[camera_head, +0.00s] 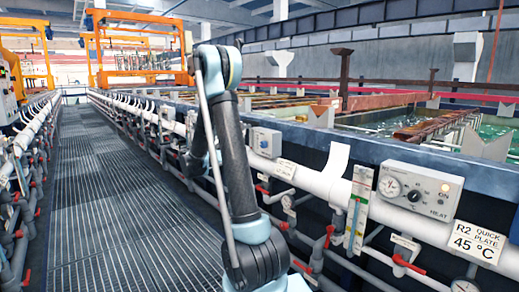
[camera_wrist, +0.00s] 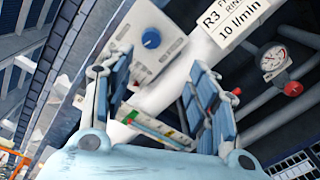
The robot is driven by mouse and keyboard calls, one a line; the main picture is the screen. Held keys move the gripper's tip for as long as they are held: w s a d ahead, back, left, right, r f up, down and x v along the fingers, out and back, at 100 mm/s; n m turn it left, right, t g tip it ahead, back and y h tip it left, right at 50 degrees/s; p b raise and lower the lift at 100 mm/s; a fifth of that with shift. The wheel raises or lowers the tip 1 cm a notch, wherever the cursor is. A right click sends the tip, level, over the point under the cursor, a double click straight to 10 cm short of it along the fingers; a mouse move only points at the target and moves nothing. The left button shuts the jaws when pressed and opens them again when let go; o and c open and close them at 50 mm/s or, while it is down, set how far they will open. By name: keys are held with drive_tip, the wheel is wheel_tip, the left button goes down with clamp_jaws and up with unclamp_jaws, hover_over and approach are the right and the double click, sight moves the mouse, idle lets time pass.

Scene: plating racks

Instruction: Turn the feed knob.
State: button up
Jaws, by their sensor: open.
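A round blue knob (camera_wrist: 151,38) sits on the front of a white control box (camera_wrist: 148,42) in the wrist view; a small white mark shows on the knob. I take it for the feed knob. In the head view, a similar white box (camera_head: 266,142) stands on the rail just right of my arm. My gripper (camera_wrist: 158,68) is open and empty, its two blue-padded fingers spread apart. The knob appears beyond the fingertips, nearer the left finger, with no contact visible. My gripper cannot be made out in the head view.
A label reading R3 10 l/min (camera_wrist: 235,18), a pressure gauge (camera_wrist: 273,58) and a red valve handle (camera_wrist: 292,88) lie to the right. A coloured strip gauge (camera_wrist: 155,130) shows between the fingers. The grated walkway (camera_head: 90,200) is clear. A HEAT box (camera_head: 418,190) stands at right.

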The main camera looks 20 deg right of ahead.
sight(262, 145)
drive_tip(key=shift+h, duration=0.4)
drive_tip(key=x, duration=0.5)
drive_tip(key=w+x, duration=0.1)
drive_tip(key=x, duration=1.1)
drive_tip(key=shift+w+a+f, duration=0.1)
drive_tip(key=shift+w+a, duration=0.1)
drive_tip(key=shift+w, duration=0.25)
drive_tip(key=c, duration=1.1)
